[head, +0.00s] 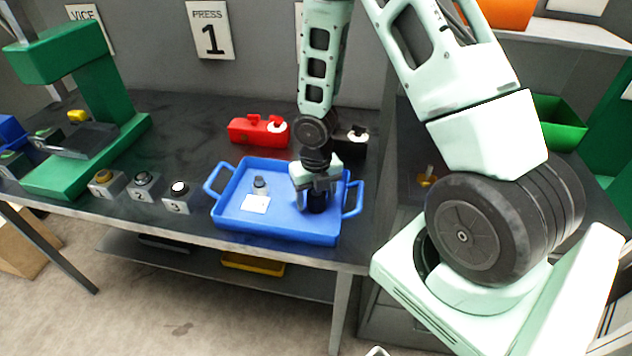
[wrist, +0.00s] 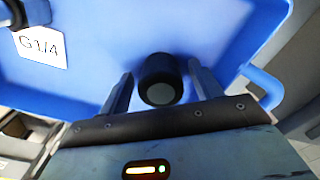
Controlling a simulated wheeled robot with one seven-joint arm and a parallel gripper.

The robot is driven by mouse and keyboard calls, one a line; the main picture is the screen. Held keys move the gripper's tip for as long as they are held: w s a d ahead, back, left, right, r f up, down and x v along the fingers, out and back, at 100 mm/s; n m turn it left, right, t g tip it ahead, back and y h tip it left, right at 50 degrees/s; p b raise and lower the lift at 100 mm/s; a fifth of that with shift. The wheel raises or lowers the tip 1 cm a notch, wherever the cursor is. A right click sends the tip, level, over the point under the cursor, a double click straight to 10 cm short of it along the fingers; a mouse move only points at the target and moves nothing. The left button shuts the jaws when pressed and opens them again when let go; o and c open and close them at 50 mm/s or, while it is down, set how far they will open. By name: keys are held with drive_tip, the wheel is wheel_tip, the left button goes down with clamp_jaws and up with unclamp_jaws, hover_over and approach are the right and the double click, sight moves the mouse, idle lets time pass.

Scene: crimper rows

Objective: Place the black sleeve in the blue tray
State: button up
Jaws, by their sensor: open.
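The blue tray (head: 265,228) stands on the dark bench, and its floor and rim fill much of the wrist view (wrist: 90,88). The black sleeve (head: 317,201) is upright inside the tray on its right side. In the wrist view the sleeve (wrist: 160,80) shows its round end between my fingers. My gripper (head: 316,194) is over the right part of the tray, with its fingers on either side of the sleeve. In the wrist view my gripper (wrist: 160,85) is open, with a gap between each finger and the sleeve.
A white G1/4 card (head: 255,204) and a small dark fitting (head: 260,186) are in the tray's left part. A red device (head: 258,131) and a black one (head: 352,141) stand behind the tray. Numbered button blocks (head: 178,196) and a green press (head: 95,110) are left.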

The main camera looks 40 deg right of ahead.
sight(315, 192)
wheel_tip(315, 192, up, 11)
drive_tip(key=shift+f+p, duration=0.1)
drive_tip(key=shift+p, duration=0.9)
drive_tip(key=s+a+r+m, duration=0.3)
drive_tip(key=a+r+m, duration=0.2)
drive_tip(key=a+m, duration=0.15)
drive_tip(key=s+a+r+m, duration=0.4)
drive_tip(key=a+m, duration=0.2)
drive_tip(key=a, duration=0.2)
drive_tip(key=s+a+r+m, duration=0.5)
drive_tip(key=s+a+m, duration=0.3)
drive_tip(key=s+m, duration=0.3)
drive_tip(key=shift+a+m+y, duration=0.15)
drive_tip(key=shift+m+y, duration=0.15)
drive_tip(key=shift+m, duration=0.25)
drive_tip(key=shift+r, duration=0.1)
wheel_tip(315, 192, down, 6)
drive_tip(key=b, duration=0.5)
drive_tip(key=shift+b, duration=0.4)
